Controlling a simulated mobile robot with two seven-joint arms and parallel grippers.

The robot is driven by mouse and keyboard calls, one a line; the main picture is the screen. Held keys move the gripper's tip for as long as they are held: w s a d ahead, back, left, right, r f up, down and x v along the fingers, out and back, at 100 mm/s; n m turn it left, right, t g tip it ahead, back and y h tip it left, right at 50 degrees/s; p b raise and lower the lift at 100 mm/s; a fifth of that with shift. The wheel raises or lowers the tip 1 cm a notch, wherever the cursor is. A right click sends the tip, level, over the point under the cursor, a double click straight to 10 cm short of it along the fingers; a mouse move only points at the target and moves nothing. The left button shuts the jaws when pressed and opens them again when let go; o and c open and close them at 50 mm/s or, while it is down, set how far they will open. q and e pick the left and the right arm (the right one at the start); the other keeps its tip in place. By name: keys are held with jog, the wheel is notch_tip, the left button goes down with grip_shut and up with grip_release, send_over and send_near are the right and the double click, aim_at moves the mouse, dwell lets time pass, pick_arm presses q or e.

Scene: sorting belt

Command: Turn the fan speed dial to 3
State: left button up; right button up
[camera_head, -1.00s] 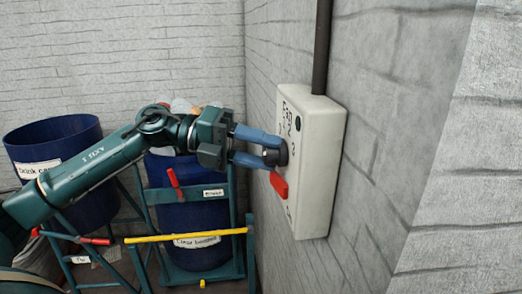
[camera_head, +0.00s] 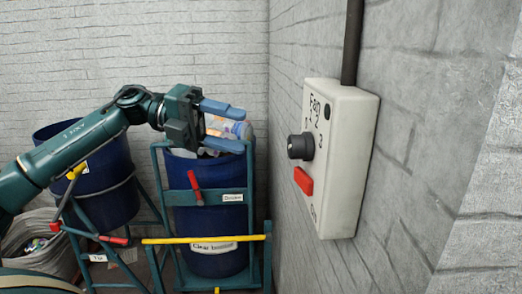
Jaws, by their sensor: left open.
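The fan control box (camera_head: 345,160) is a white box on the right-hand wall, marked "Fan". Its dark round dial (camera_head: 301,146) stands out from the front face, with the numbers 1, 2 and 3 printed around it. I cannot make out a pointer on the dial, so its setting is unclear. My left gripper (camera_head: 242,130) is open and empty, with its blue fingers pointing right towards the dial. A clear gap lies between the fingertips and the dial. My right gripper is out of view.
A red switch (camera_head: 303,181) sits on the box just below the dial. A dark pipe (camera_head: 351,40) runs up from the box. Blue barrels (camera_head: 208,215) in a green frame stand below and behind my left arm, with a yellow bar (camera_head: 205,239) across the front.

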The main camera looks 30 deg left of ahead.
pick_arm(q)
jog(key=shift+b+v, duration=0.35)
jog(key=shift+v, duration=1.25)
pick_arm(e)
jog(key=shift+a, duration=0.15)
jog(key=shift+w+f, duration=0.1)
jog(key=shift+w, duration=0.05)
